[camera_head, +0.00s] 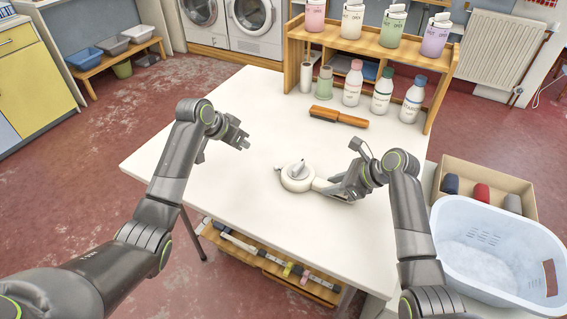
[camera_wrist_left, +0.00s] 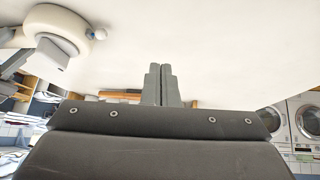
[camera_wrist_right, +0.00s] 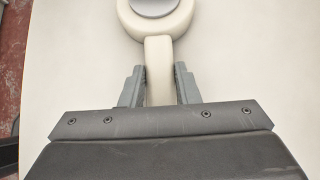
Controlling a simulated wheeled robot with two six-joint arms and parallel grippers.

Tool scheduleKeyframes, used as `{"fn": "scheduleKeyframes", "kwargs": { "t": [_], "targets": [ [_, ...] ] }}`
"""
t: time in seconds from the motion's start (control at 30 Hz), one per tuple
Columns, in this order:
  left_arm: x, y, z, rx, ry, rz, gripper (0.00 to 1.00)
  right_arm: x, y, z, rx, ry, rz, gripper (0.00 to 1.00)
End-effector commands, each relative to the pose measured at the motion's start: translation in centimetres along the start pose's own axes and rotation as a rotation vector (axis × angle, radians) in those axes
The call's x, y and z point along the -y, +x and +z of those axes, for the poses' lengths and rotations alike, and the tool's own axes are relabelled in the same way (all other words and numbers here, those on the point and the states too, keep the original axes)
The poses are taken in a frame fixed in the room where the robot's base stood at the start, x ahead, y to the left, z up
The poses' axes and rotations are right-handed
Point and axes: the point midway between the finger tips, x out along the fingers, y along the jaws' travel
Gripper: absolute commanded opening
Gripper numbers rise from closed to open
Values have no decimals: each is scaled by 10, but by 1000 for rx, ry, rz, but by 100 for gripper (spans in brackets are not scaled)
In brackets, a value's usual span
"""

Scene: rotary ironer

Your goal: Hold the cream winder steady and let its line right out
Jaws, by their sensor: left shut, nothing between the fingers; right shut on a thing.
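The cream winder (camera_head: 297,180) lies on the white table, a round body with a grey-and-white top piece and a handle towards my right gripper. My right gripper (camera_head: 330,188) is shut on the winder's handle; the right wrist view shows the handle (camera_wrist_right: 158,60) between the two fingers. A small pale ball (camera_wrist_left: 98,33) sits at the rim of the winder's body in the left wrist view. My left gripper (camera_head: 243,139) is shut and empty above the table, left of and behind the winder, apart from it. No let-out line is visible.
An orange-brown brush (camera_head: 338,117) lies behind the winder. A wooden shelf (camera_head: 292,60) with several bottles stands at the table's back. A pale blue basket (camera_head: 450,225) and a cardboard box (camera_head: 520,187) are at the right. The left of the table (camera_head: 215,185) is clear.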

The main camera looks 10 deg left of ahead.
Motion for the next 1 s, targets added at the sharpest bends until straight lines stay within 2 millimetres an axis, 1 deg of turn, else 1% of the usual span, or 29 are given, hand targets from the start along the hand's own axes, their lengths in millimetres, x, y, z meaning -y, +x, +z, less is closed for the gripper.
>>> {"fn": "scheduleKeyframes", "kwargs": {
  "t": [0.03, 0.1, 0.3, 0.4, 0.5, 0.57, 0.67, 1.0],
  "targets": [
    [-6, -8, -4, 20, -25, 59, 0, 0, 0, 0, 0, 0, 0, 1],
    [-16, -17, -7, 53, -56, 142, 0, 0, 0, 0, 0, 0, 0, 1],
    [-38, -44, -12, 129, -104, 316, 0, 0, 0, 0, 0, 0, 0, 1],
    [-43, -52, -14, 151, -111, 360, 0, 0, 0, 0, 0, 0, 0, 1],
    [-47, -53, -14, 162, -115, 382, 0, 0, 0, 0, 0, 0, 0, 1],
    [-50, -50, -13, 164, -117, 388, 0, 0, 0, 0, 0, 0, 0, 1],
    [-55, -38, -11, 166, -117, 391, 0, 0, 0, 0, 0, 0, 0, 1],
    [-83, 27, -1, 166, -117, 390, 0, 0, 0, 0, 0, 0, 0, 1]
  ]
}}
